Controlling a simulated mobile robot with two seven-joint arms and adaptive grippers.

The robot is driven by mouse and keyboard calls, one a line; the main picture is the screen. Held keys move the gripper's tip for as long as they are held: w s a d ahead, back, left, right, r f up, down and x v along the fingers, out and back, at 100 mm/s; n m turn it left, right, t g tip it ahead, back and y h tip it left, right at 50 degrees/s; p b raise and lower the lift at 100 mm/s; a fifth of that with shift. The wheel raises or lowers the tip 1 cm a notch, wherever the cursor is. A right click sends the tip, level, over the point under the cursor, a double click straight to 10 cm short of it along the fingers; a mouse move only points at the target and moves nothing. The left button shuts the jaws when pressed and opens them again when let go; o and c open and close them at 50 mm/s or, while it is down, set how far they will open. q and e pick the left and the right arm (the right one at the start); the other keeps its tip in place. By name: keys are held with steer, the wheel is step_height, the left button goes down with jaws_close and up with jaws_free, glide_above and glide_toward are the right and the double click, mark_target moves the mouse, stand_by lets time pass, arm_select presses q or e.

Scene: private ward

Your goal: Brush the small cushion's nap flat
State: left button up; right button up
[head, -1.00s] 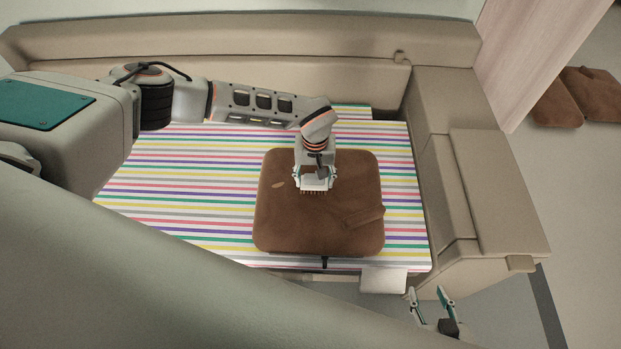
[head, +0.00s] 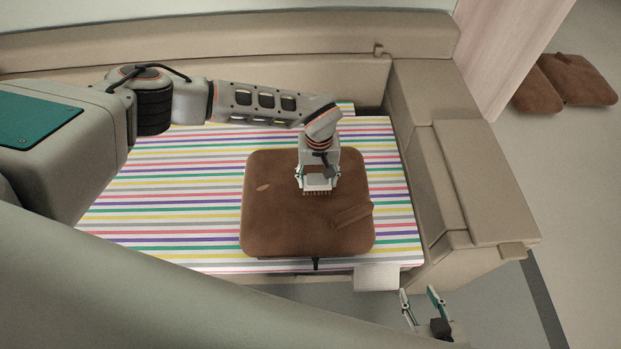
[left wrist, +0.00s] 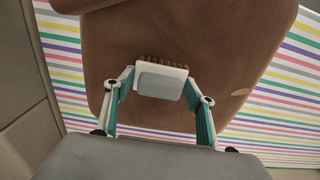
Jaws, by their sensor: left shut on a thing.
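The small brown cushion (head: 285,225) lies flat on the striped bed surface. It has a small pale patch on its left and a raised strip near its right edge. My left gripper (head: 318,178) is shut on a white brush (head: 318,188) with brown bristles, over the cushion's upper right part. In the left wrist view, the brush (left wrist: 161,82) sits between the fingertips, bristles against or just over the cushion (left wrist: 215,35); exact contact is hard to tell. My right gripper (head: 419,294) is open and empty, low at the right beside the bed.
The striped sheet (head: 170,190) has free room left of the cushion. A beige backrest (head: 200,65) runs behind, and a beige armrest (head: 465,185) bounds the right. A pale flat piece (head: 376,277) juts from the front edge. More brown cushions (head: 580,80) lie on the floor.

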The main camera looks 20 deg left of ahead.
arm_select(q)
steer(key=shift+w+d+f, duration=0.1)
steer(key=shift+w+d, duration=0.05)
steer(key=shift+d, duration=0.65)
arm_select(e)
steer(key=shift+s+f, duration=0.3)
steer(key=shift+f, duration=0.25)
steer(key=shift+r, duration=0.1)
arm_select(q)
step_height(320, 180, up, 5)
steer(key=shift+w+f+p, duration=0.15)
steer(key=shift+p, duration=0.75)
steer(key=shift+r+p, duration=0.7)
steer(key=shift+r, duration=0.65)
steer(key=shift+f, duration=0.15)
arm_select(e)
steer(key=r, duration=0.1)
steer(key=w+r, duration=0.1)
steer(key=r, duration=0.1)
steer(key=w+r, duration=0.1)
steer(key=r, duration=0.1)
steer(key=shift+w+r, duration=0.1)
steer(key=shift+r, duration=0.05)
arm_select(q)
steer(key=shift+a, duration=0.1)
